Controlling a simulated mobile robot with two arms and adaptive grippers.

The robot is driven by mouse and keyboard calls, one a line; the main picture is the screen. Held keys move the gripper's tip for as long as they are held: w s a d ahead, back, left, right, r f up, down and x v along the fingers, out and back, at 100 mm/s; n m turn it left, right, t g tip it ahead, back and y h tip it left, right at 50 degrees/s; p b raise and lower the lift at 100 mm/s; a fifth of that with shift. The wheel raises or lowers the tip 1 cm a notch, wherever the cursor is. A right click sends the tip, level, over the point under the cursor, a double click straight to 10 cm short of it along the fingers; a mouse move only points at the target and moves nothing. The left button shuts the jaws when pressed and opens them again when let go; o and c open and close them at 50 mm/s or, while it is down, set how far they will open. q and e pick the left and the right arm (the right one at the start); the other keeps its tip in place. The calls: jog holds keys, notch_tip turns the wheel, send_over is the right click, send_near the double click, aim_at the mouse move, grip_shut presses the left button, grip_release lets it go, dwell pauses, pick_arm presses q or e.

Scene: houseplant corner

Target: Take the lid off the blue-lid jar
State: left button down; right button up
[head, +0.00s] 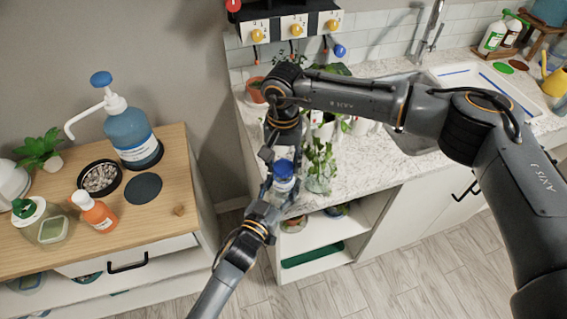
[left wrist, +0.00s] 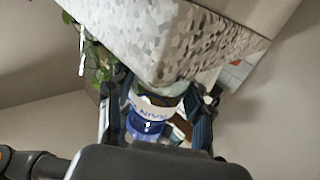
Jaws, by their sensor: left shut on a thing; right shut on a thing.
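The blue-lid jar (head: 284,185) is a small clear jar with a white label, held in the air in front of the counter's left end. Its blue lid (head: 283,168) is at its top; I cannot tell whether a gap lies between them. My left gripper (head: 280,192) is shut on the jar body from below left. In the left wrist view the jar's label (left wrist: 151,109) shows between the fingers, with blue beside it. My right gripper (head: 282,158) comes down from above and is shut on the lid; its fingertips are partly hidden.
A marble counter (head: 375,160) with plants (head: 320,160) lies just beyond the jar. On the left, a wooden cabinet top (head: 180,215) holds a blue pump bottle (head: 132,135), a pebble dish (head: 100,178), a dark round mat (head: 143,188) and an orange bottle (head: 95,212).

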aim_at(283, 166)
jog(key=shift+r, duration=0.4)
jog(key=shift+r, duration=0.1)
jog(key=shift+r, duration=1.9)
pick_arm(q)
jog(key=shift+c, duration=2.3)
grip_release()
